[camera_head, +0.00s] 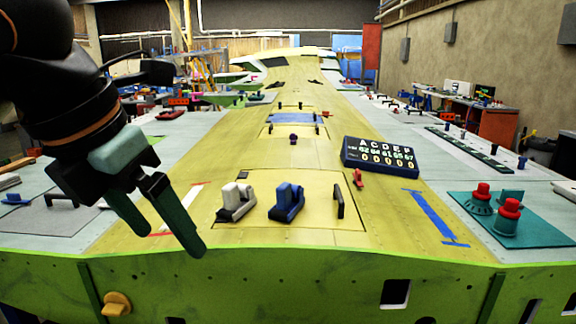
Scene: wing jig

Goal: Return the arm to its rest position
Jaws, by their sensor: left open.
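My left arm comes in from the upper left, dark with teal parts near its end. My left gripper (163,238) hangs over the near left part of the wing (385,215), its two green fingers pointing down. The fingers are apart and nothing is between them. They cover a little of the wing's surface and its green front edge. My right gripper is not in the picture.
A white clamp-like block (236,203) and a blue one (287,203) stand on the wing panel, right of the gripper. A dark counter board (380,157) stands farther back. Red-topped knobs (508,212) sit on a teal plate (548,232) at the right.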

